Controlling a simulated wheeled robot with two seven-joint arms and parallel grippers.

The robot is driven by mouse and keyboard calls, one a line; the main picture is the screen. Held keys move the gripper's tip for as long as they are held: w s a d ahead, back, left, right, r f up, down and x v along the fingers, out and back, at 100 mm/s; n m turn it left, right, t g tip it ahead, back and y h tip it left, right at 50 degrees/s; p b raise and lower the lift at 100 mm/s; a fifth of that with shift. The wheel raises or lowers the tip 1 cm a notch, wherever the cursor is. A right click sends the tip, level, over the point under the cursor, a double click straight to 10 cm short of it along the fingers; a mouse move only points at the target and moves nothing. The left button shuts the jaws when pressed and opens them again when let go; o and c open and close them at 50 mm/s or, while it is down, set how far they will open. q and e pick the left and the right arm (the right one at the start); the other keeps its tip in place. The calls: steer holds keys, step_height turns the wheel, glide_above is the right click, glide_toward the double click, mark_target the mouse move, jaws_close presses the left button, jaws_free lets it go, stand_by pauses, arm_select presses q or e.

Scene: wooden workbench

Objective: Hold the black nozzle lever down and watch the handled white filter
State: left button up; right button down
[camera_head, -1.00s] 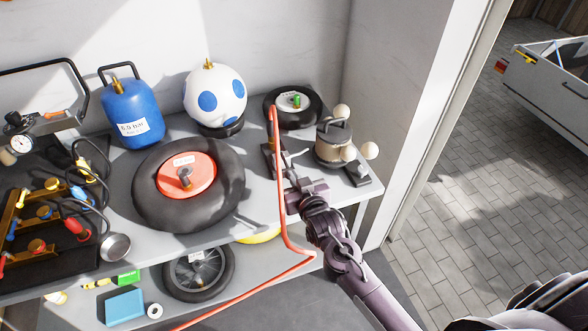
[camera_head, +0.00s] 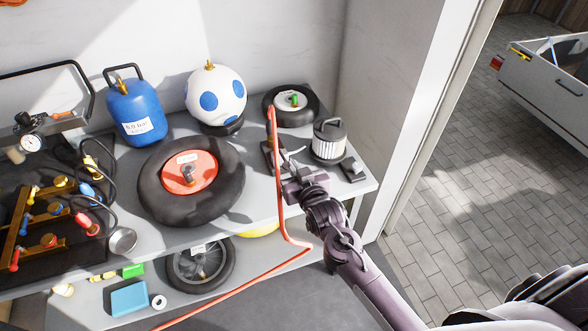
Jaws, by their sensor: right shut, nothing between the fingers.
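The handled filter (camera_head: 328,149) stands upright at the right end of the bench, with a dark top, a dark handle and clean-looking white pleats. The blow nozzle (camera_head: 268,153) is a small dark piece at the end of the orange hose, left of the filter. Its black lever is too small and too covered by my right gripper to make out. My right gripper (camera_head: 288,172) is shut at the nozzle, in front and left of the filter; I cannot tell whether it touches the lever. My left gripper is not in view.
The orange hose (camera_head: 279,200) runs down past my right gripper. A small tire (camera_head: 290,105) lies behind the nozzle, and a big tire with a red hub (camera_head: 232,190) lies to the left. A small dark block (camera_head: 353,169) sits at the bench's right end.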

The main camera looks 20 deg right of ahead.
steer(key=f+b+v, duration=0.2)
steer(key=v, duration=0.7)
steer(key=shift+s+f, duration=0.25)
steer(key=shift+f, duration=0.05)
steer(key=shift+f, duration=0.15)
stand_by(0.4)
steer(key=s+d+f+n+g, duration=0.15)
steer(key=s+f, duration=0.25)
steer(key=f, duration=0.7)
steer(key=s+f+g, duration=0.3)
steer(key=s+f, duration=0.1)
steer(key=f, duration=0.7)
steer(key=s+f+g, duration=0.3)
steer(key=s+f, duration=0.1)
steer(key=f, duration=0.7)
steer(key=s+d+f+g, duration=0.1)
steer(key=s+f+g, duration=0.1)
steer(key=s+f, duration=0.3)
steer(key=s+d+f+g, duration=0.1)
steer(key=s+f, duration=0.4)
steer(key=s, duration=0.7)
steer(key=s+d+f+g, duration=0.1)
steer(key=s+f+g, duration=0.3)
steer(key=s, duration=0.5)
step_height(320, 180, down, 2)
steer(key=shift+d+f+h, duration=0.1)
steer(key=shift+d+h, duration=0.2)
